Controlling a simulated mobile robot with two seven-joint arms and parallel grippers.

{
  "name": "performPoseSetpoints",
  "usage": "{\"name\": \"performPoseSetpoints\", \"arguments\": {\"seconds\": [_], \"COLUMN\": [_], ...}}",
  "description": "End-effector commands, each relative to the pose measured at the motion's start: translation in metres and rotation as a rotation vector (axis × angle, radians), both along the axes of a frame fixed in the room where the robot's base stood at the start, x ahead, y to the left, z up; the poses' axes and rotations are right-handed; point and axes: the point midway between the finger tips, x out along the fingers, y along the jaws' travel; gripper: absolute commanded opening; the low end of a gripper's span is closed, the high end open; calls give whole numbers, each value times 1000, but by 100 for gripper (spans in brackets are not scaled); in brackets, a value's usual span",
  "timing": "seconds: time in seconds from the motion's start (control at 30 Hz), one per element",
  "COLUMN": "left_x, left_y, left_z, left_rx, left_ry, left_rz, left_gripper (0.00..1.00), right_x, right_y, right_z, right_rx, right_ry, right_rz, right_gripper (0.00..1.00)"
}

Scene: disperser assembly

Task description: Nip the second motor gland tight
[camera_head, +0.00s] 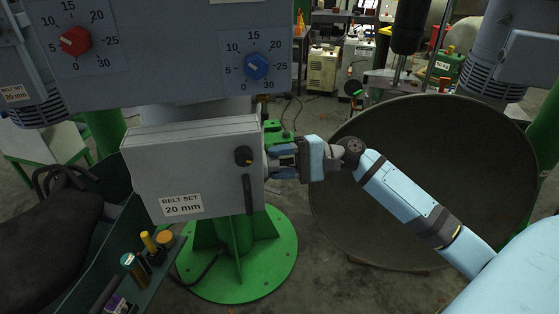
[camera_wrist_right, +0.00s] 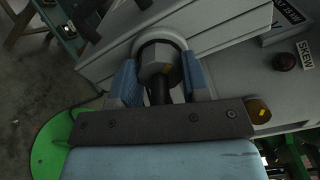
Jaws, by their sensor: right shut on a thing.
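My right gripper (camera_head: 276,161) comes in from the right and meets the right side of a grey box labelled "BELT SET 20 mm" (camera_head: 200,155). In the right wrist view the blue fingers of the gripper (camera_wrist_right: 157,78) are shut on a grey hexagonal gland (camera_wrist_right: 153,55), one finger on each side. The gland sits in a round collar on a grey housing, and a dark cable comes out of it toward the palm. A second hexagonal fitting (camera_wrist_right: 258,110), brownish, shows to the right, beside the gripper and apart from it. My left gripper is out of view.
A grey panel with a red knob (camera_head: 76,40) and a blue knob (camera_head: 257,66) hangs above the box. A dark green tray (camera_head: 75,283) with small items is at lower left. A large dark round pan (camera_head: 430,230) stands behind my right arm. A green round base (camera_head: 265,275) is below.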

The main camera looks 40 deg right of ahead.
Motion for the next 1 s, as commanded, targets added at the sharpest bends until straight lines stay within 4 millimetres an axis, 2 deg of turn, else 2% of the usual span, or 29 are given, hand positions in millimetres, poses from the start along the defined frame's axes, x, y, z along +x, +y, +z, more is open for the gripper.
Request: {"name": "performPoseSetpoints", "arguments": {"seconds": [0.3, 0.33, 0.4, 0.43, 0.77, 0.87, 1.0], "left_x": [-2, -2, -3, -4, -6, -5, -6], "left_y": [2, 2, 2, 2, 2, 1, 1], "left_z": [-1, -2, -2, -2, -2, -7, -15], "left_rx": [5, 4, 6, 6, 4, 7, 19], "left_ry": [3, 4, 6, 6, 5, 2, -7], "left_rz": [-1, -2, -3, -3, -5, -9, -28], "left_gripper": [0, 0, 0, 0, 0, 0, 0], "right_x": [0, 0, 0, 0, -1, -5, -17], "right_y": [0, 0, 0, 0, -3, -13, -38], "right_z": [0, 0, 0, 0, -1, -3, -6], "right_rx": [1, 1, 1, 1, 1, 0, -1], "right_ry": [3, 3, 3, 3, 2, 2, 3], "right_rz": [0, 0, 0, 0, -1, -2, -2], "right_gripper": [19, 49, 65, 68, 68, 68, 68]}}
